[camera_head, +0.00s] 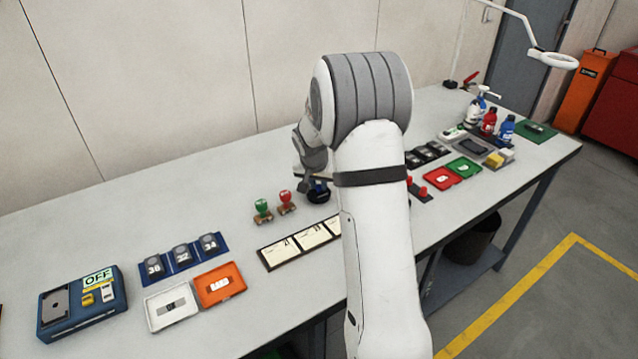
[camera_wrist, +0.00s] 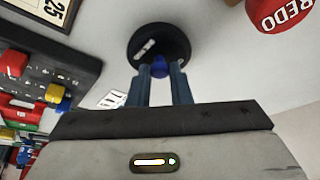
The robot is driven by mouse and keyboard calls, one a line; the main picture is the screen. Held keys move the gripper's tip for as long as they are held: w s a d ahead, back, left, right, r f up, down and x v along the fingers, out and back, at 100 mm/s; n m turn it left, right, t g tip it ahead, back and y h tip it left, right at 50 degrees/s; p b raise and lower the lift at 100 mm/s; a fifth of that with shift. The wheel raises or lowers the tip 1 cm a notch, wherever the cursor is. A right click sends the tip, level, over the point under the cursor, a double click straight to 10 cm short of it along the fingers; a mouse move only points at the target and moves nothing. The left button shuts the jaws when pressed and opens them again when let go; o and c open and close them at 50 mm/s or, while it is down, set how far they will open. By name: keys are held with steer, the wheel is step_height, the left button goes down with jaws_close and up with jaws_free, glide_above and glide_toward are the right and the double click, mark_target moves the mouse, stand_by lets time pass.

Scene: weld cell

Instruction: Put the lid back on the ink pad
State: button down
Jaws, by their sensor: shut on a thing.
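A round black disc (camera_wrist: 158,42) with a small white label and a blue knob (camera_wrist: 160,68) lies below my gripper (camera_wrist: 160,72) in the wrist view. My gripper is shut on the blue knob, one finger on each side. In the head view the black disc (camera_head: 318,196) is on or just above the bench, behind my arm, and my gripper (camera_head: 318,180) is over it, partly hidden. The disc looks like the ink pad's lid. I cannot tell whether the pad is under it.
A red stamp (camera_head: 285,200) and a green stamp (camera_head: 263,210) stand close left of the disc. The red REDO top (camera_wrist: 285,10) is near in the wrist view. A card rack (camera_head: 300,244), an orange tray (camera_head: 218,284) and a white tray (camera_head: 172,305) lie nearer.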

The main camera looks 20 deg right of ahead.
steer(key=c, duration=0.8)
jaws_free()
steer(key=shift+o, duration=0.2)
steer(key=shift+r, duration=0.1)
steer(key=shift+r+p, duration=1.7)
steer(key=shift+r, duration=1.7)
steer(key=shift+c, duration=0.6)
jaws_close()
